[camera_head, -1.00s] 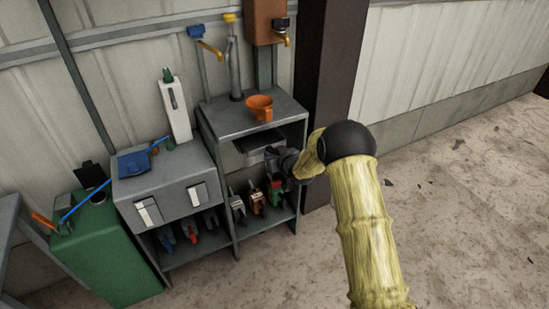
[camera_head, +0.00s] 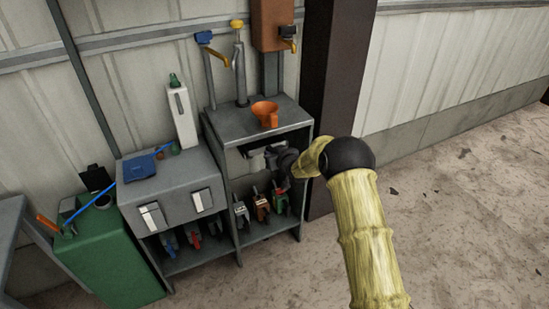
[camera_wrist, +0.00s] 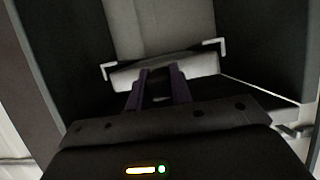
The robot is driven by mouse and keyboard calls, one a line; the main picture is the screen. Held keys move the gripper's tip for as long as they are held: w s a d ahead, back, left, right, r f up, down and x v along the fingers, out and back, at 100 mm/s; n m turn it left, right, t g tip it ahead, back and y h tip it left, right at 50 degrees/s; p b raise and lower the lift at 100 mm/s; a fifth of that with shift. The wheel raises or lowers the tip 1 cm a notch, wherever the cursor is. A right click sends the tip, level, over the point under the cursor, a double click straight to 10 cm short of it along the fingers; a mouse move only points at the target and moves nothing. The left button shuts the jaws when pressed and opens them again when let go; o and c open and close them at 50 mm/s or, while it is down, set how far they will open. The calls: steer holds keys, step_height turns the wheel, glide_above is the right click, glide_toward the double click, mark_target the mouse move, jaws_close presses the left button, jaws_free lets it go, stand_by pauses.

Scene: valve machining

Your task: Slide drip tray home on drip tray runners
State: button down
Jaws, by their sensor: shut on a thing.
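The drip tray (camera_wrist: 165,35) is a pale grey flat piece with a lighter front lip in the wrist view. It lies inside the dark upper bay of the grey cabinet. My gripper (camera_wrist: 158,88) is shut on the middle of the tray's front lip, with dark purple fingers. Pale bracket ends, apparently the drip tray runners (camera_wrist: 221,43), show at both sides of the tray; how the tray's edges sit on them is too dark to tell. In the head view, my gripper (camera_head: 274,156) is at the bay opening and partly hides the tray.
The grey cabinet (camera_head: 234,125) carries an orange funnel (camera_head: 265,114) on top. Several coloured valves (camera_head: 262,207) stand on its lower shelf. A dark post (camera_head: 335,80) rises close to its right. A grey bench unit (camera_head: 180,180) adjoins its left; open floor lies right.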

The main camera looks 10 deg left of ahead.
steer(key=shift+w+a+f, duration=0.15)
steer(key=shift+w+a, duration=0.05)
steer(key=shift+w, duration=0.2)
steer(key=shift+w+a, duration=0.3)
steer(key=shift+w, duration=0.1)
steer(key=c, duration=1.2)
jaws_free()
steer(key=shift+o, duration=0.2)
steer(key=p+v, duration=0.1)
steer(key=v, duration=1.6)
